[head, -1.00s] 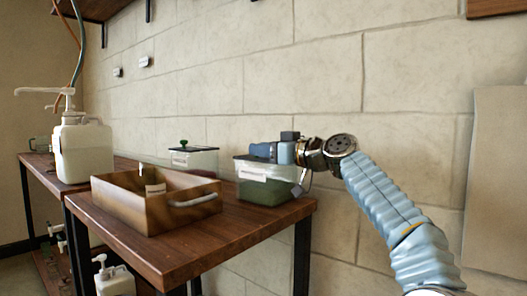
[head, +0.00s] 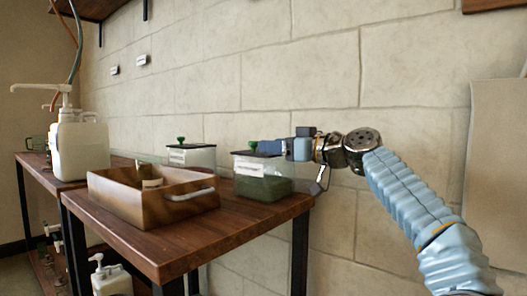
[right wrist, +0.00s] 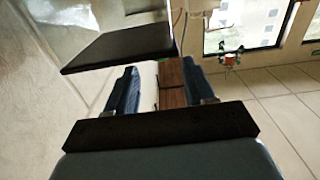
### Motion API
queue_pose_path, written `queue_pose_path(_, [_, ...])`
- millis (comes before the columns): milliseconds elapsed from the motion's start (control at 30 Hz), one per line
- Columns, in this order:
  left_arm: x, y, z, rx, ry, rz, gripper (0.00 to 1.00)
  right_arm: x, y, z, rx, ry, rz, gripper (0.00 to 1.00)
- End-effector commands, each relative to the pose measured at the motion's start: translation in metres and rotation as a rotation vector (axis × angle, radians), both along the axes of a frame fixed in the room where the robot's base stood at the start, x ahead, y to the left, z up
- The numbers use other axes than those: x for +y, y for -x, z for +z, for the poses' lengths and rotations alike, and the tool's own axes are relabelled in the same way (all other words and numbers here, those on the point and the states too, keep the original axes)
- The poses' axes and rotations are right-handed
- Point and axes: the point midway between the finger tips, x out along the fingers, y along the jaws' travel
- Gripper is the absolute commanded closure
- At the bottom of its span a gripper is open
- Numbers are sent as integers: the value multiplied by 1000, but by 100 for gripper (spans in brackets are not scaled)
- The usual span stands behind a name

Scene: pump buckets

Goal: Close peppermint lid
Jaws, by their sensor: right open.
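The peppermint box (head: 263,187) is clear, with a white label and dark green contents, at the front right of the wooden table. Its dark lid (head: 243,153) with a green knob (head: 253,146) lies about flat across the top; whether it is fully seated I cannot tell. My right gripper (head: 266,147) is open, with blue fingers at lid height by the box's right rear; contact is unclear. In the right wrist view the open fingers (right wrist: 163,88) have a dark flat panel, probably the lid (right wrist: 118,47), just beyond them at upper left. My left gripper is not in view.
A wooden crate (head: 130,203) stands left of the box on the table (head: 200,238). A second lidded clear box (head: 199,157) is behind it. A white pump jug (head: 82,150) is at the left. The stone wall (head: 300,80) is close behind.

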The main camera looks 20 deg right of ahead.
Motion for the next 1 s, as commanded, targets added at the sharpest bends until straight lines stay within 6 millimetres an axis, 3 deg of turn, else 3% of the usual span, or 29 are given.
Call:
queue_pose_path(33, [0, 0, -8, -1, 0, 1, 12, -8, 13, -3, -2, 1, -5, 47])
queue_pose_path(200, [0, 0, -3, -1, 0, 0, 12, -28, 47, 0, 0, 1, -4, 47])
queue_pose_path(400, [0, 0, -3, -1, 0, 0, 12, -42, 72, -1, 1, 1, -1, 47])
queue_pose_path(1000, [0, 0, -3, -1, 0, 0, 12, -46, 78, -1, 0, 1, 1, 47])
